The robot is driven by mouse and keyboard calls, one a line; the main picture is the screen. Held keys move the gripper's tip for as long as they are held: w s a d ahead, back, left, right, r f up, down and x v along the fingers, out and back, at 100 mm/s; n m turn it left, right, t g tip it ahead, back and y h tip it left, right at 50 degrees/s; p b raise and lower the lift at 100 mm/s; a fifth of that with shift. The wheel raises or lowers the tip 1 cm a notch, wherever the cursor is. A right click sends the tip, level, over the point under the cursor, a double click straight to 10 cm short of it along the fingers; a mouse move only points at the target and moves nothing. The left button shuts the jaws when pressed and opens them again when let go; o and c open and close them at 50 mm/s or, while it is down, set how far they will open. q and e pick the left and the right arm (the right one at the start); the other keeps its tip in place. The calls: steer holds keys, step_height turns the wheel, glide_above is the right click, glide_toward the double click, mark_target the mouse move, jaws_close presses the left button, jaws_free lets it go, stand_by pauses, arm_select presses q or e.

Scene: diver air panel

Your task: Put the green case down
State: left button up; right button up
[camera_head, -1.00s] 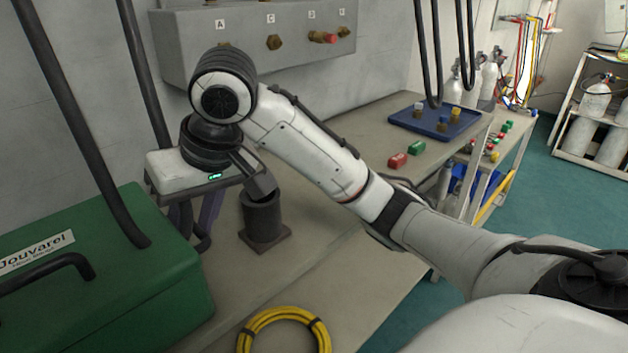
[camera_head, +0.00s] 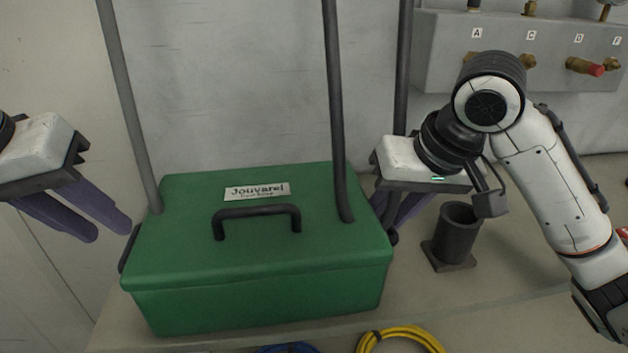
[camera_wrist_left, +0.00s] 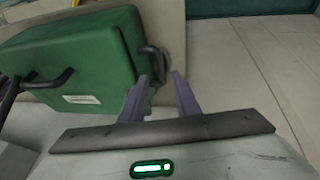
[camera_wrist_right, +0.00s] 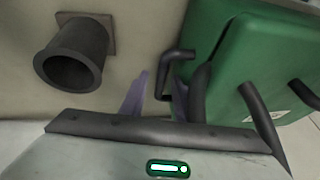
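The green case (camera_head: 262,270) with a "Jouvarel" label and a dark top handle (camera_head: 256,211) sits upright on the bench, near its front edge. My left gripper (camera_head: 108,230) is at the case's left end, its purple fingers apart and empty. In the left wrist view, a dark side handle (camera_wrist_left: 155,58) lies just beyond the finger tips. My right gripper (camera_head: 400,214) is at the case's right end, fingers partly hidden behind it. In the right wrist view, its fingers are apart, with the other side handle (camera_wrist_right: 176,70) close to one finger; contact is unclear.
A dark cylindrical holder (camera_head: 457,232) stands on the bench right of the case. Dark tubes (camera_head: 336,110) hang over the case. A yellow hose coil (camera_head: 400,338) lies at the front. The valve panel (camera_head: 440,60) is on the wall.

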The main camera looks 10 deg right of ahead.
steer(key=v, duration=1.1)
steer(key=shift+r, duration=0.15)
steer(key=shift+s, duration=0.1)
